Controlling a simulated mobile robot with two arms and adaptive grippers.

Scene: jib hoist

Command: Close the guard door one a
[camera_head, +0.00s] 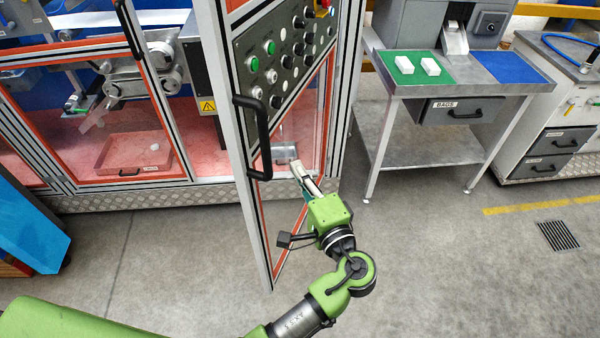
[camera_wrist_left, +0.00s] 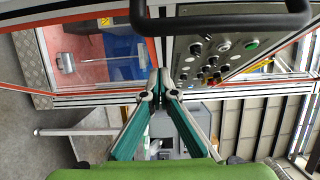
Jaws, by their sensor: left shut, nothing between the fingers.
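The guard door (camera_head: 219,100) is a tall pale metal frame with orange trim and a clear lower pane. It stands swung out from the machine, its free edge toward me. A black bow handle (camera_head: 263,135) is on its free-edge upright. The handle also shows across the top of the left wrist view (camera_wrist_left: 225,27). My left gripper (camera_head: 297,168) is shut and empty, right of the handle and in front of the door's lower pane. Its fingertips meet in the left wrist view (camera_wrist_left: 158,90), apart from the handle. I cannot tell if they touch the door. My right gripper is not in view.
A control panel (camera_head: 259,43) with green and black buttons shows within the door frame. A closed bay with a red tray (camera_head: 128,168) is on the left. A steel bench (camera_head: 440,85) stands at back right. The floor at right is clear.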

